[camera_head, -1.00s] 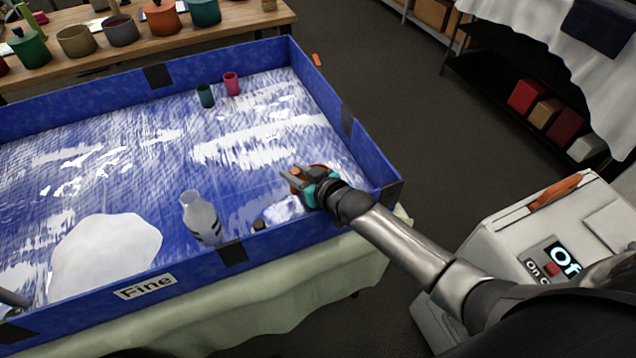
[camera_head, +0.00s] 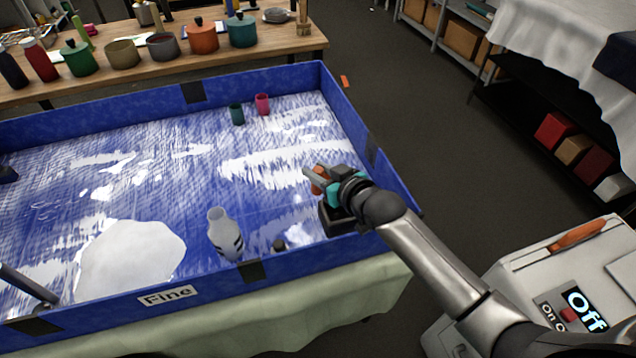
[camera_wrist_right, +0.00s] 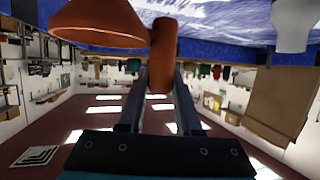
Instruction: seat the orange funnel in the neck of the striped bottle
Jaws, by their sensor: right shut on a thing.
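My right gripper (camera_head: 313,176) is shut on the orange funnel (camera_head: 319,184) and holds it over the right part of the blue tray (camera_head: 150,294). In the right wrist view the fingers close around an orange cylindrical part (camera_wrist_right: 162,60) of it, with the wide cone off to the left. The striped bottle (camera_head: 222,232), pale with dark stripes, stands upright near the tray's front wall, left of the gripper and apart from the funnel. A pale shape in the wrist view's upper right (camera_wrist_right: 292,25) looks like the bottle.
A green cup (camera_head: 237,115) and a pink cup (camera_head: 262,104) stand at the back. A white patch (camera_head: 130,255) covers the front left floor.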

